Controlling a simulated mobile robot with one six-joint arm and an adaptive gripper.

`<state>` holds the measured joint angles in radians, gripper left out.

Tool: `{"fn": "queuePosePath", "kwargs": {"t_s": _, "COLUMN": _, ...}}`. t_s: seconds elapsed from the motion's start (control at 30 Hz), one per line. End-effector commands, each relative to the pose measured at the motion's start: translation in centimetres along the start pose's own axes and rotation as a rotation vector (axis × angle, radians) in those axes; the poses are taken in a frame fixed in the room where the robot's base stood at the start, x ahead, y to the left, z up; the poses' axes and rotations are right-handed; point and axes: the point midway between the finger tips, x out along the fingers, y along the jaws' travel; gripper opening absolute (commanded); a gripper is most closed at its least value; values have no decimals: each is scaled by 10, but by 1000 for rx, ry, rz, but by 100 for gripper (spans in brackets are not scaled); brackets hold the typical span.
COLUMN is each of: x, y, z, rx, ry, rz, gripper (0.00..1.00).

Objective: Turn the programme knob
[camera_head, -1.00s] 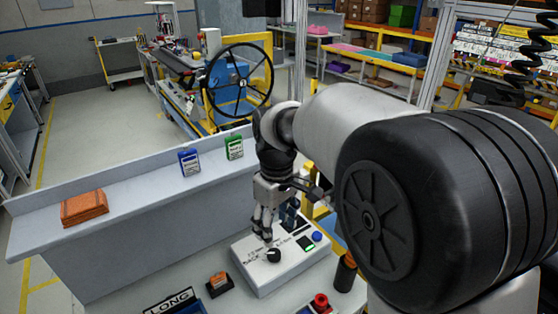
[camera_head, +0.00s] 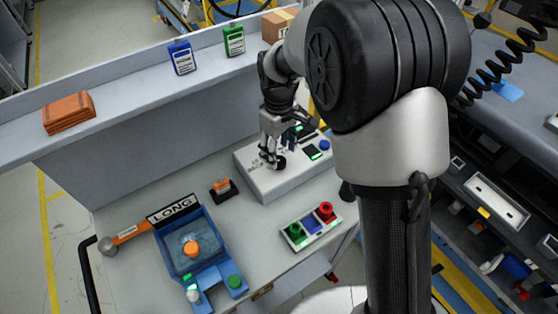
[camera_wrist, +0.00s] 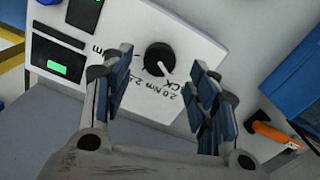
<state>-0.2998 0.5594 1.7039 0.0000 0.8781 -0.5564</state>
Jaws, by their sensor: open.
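The programme knob is a round black knob (camera_wrist: 160,58) with a pale pointer line, on a white control box (camera_head: 262,178). In the head view the knob (camera_head: 280,163) shows beside my fingertips. My gripper (camera_head: 270,157) points down over the box. In the wrist view my gripper (camera_wrist: 160,100) is open, with one blue-padded finger on each side of the knob's line and the knob seen between and beyond them. No contact with the knob shows. Printed marks, including "2.0 Nm", lie around the knob. The box also has a lit green display (camera_wrist: 57,69).
A raised ledge (camera_head: 130,82) runs behind.

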Motion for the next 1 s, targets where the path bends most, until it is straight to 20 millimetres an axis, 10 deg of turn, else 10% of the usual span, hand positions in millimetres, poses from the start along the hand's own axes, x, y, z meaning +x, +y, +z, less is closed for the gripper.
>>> {"fn": "queuePosePath", "kwargs": {"t_s": 0.6, "x": 38, "y": 0, "z": 0, "rx": 0, "ry": 0, "rz": 0, "gripper": 54}}
{"fn": "queuePosePath", "kwargs": {"t_s": 1.0, "x": 38, "y": 0, "z": 0, "rx": 0, "ry": 0, "rz": 0, "gripper": 28}}
